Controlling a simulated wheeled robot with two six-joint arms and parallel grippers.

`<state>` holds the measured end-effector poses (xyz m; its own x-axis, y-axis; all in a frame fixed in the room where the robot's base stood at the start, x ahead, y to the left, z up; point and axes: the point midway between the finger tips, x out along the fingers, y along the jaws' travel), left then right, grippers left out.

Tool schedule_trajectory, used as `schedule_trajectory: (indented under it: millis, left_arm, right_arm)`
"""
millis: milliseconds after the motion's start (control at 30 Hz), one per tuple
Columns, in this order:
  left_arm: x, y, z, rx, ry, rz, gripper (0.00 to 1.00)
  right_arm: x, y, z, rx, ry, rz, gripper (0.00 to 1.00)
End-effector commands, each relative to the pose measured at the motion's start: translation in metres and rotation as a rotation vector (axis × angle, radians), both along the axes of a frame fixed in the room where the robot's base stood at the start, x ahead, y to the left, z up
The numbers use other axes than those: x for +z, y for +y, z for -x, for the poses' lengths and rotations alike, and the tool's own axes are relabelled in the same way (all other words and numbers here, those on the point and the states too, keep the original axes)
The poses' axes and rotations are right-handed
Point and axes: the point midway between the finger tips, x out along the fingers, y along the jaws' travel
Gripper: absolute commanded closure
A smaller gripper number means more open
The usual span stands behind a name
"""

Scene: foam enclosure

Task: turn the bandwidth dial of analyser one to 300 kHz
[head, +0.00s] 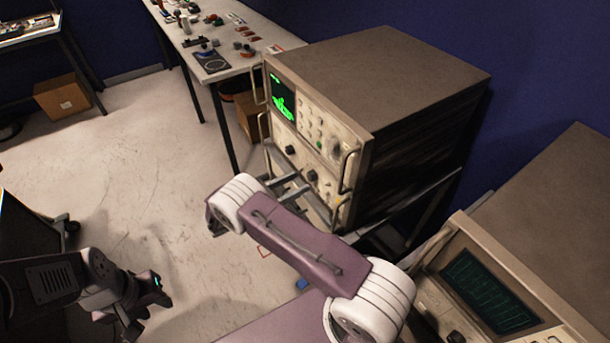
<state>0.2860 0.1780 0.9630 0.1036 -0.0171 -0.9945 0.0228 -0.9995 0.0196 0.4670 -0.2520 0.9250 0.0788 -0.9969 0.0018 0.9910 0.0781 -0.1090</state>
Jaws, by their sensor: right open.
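A beige analyser (380,75) with a lit green screen (284,97) stands on a metal stand in the middle. Labels and dial settings are too small to read. My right gripper (296,187) is open, with its fingers in front of the lower panel. Whether they touch a knob I cannot tell; the arm hides part of the lower panel. My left gripper (153,290) hangs low at the left, away from the analyser; its jaw opening is unclear.
A second instrument (495,290) with a dim green trace is at the lower right. Metal handles (349,170) stick out from the first analyser's front. A cluttered bench (225,50) is behind, with a cardboard box (66,97) at the far left.

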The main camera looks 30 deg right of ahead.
Motion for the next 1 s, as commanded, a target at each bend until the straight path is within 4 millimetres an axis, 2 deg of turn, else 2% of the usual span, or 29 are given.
schedule_trajectory:
  millis: [100,200,500,533,700,1000]
  left_arm:
    - [0.010,0.000,0.000,0.000,0.000,0.000,0.64]
    - [0.012,0.000,0.000,0.000,0.000,0.000,0.64]
    - [0.012,0.000,0.000,0.000,0.000,0.000,0.64]
    - [0.012,0.000,0.000,0.000,0.000,0.000,0.64]
    - [0.012,0.000,0.000,0.000,0.000,0.000,0.64]
    - [0.009,0.000,0.000,0.000,0.000,0.000,0.64]
  right_arm:
    - [0.003,-0.022,-0.001,-0.002,0.001,0.000,0.48]
    - [0.002,-0.033,-0.002,-0.001,0.000,0.000,0.48]
    - [0.000,-0.038,-0.003,0.000,-0.001,-0.001,0.48]
    - [0.000,-0.038,-0.003,0.000,-0.001,-0.001,0.51]
    - [0.000,-0.038,-0.003,0.000,-0.001,-0.001,0.98]
    - [-0.001,-0.038,-0.003,0.000,-0.031,-0.004,1.00]
